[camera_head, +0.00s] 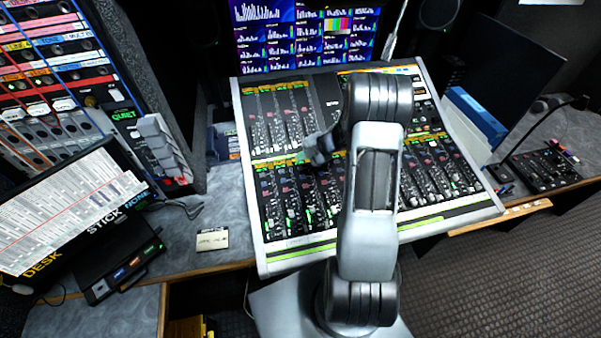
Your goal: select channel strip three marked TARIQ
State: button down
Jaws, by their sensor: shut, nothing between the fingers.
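The mixing console (256,213) stands on the desk in the middle of the view, with an upper and a lower bank of channel strips. The lettering is too small to read, so I cannot tell which strip is marked TARIQ. My gripper (319,156) is shut and empty, small and dark, in front of the console's middle near the band between the banks. I cannot tell whether it touches the surface. My arm hides much of the console's centre, including part of both banks.
A patch bay with cables (60,60) and a tilted board (65,210) stand at left. A small card (212,240) lies left of the console. A screen (307,35) is behind it. A dark panel (510,75) and a small control box (545,170) are at right.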

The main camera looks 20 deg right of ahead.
jog(key=b, duration=0.2)
send_over(301, 171)
jog(key=shift+s+f, duration=0.15)
jog(key=shift+f, duration=1.9)
jog(key=shift+f, duration=0.1)
jog(key=shift+f, duration=0.3)
jog(key=shift+f, duration=0.4)
dwell(0.8)
jog(key=shift+r, duration=0.1)
jog(key=shift+r+p, duration=0.65)
jog(key=shift+r, duration=0.1)
jog(key=r+p, duration=0.4)
jog(key=r, duration=0.1)
jog(key=shift+s+a+p, duration=0.1)
jog(key=shift+s+p, duration=0.2)
jog(key=shift+s, duration=0.1)
